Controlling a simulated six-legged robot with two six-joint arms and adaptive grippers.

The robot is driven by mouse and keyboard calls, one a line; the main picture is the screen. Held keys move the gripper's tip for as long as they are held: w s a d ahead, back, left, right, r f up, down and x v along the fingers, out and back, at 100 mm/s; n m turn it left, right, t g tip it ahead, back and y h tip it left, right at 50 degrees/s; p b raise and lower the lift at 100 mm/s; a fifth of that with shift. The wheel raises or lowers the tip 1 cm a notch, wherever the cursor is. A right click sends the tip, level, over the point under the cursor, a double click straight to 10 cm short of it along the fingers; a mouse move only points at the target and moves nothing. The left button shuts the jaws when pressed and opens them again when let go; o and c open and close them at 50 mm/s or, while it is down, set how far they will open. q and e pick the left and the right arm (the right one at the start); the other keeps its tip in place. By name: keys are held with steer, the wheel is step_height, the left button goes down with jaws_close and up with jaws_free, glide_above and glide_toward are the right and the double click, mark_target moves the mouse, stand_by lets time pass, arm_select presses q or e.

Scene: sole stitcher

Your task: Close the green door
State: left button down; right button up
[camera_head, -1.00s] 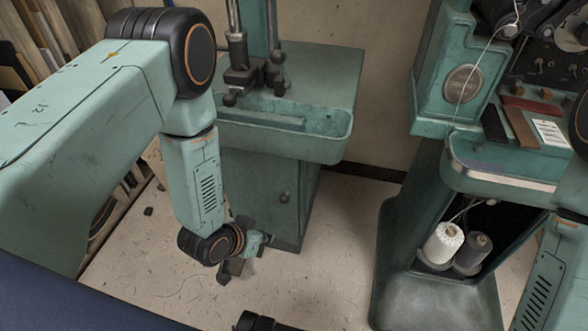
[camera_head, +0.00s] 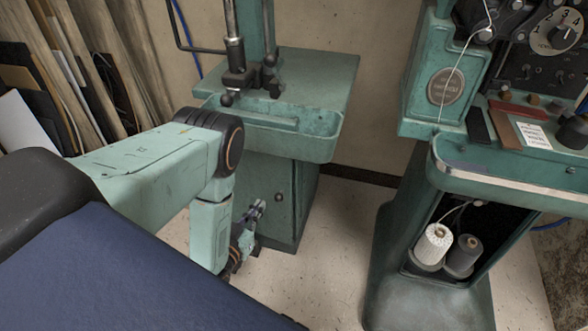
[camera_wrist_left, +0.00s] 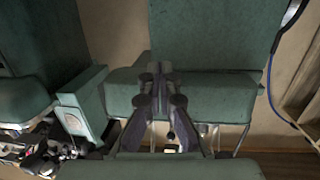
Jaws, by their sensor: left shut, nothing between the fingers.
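The green door (camera_head: 281,220) is the front panel of the green cabinet under the press at the centre of the head view. A small dark knob (camera_head: 279,196) sits on it. It looks flush or nearly flush with the cabinet; I cannot tell if a gap remains. My left gripper (camera_head: 259,207) is shut and empty, low in front of the door and left of the knob. I cannot tell whether it touches the door. In the left wrist view its closed fingers (camera_wrist_left: 158,78) point up the picture towards green surfaces. My right gripper is out of view.
A green tray (camera_head: 325,147) juts out above the door. The green stitcher (camera_head: 408,240) with thread spools (camera_head: 434,247) stands to the right. Boards (camera_head: 90,75) lean at the back left. Bare floor (camera_head: 338,235) lies between cabinet and stitcher.

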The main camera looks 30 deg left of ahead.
arm_select(q)
steer(key=r, duration=0.2)
steer(key=t+b, duration=0.1)
steer(key=b, duration=0.3)
glide_toward(283, 160)
steer(key=w, duration=0.6)
steer(key=shift+a+f, duration=0.2)
steer(key=shift+w+a, duration=0.15)
steer(key=shift+w, duration=0.25)
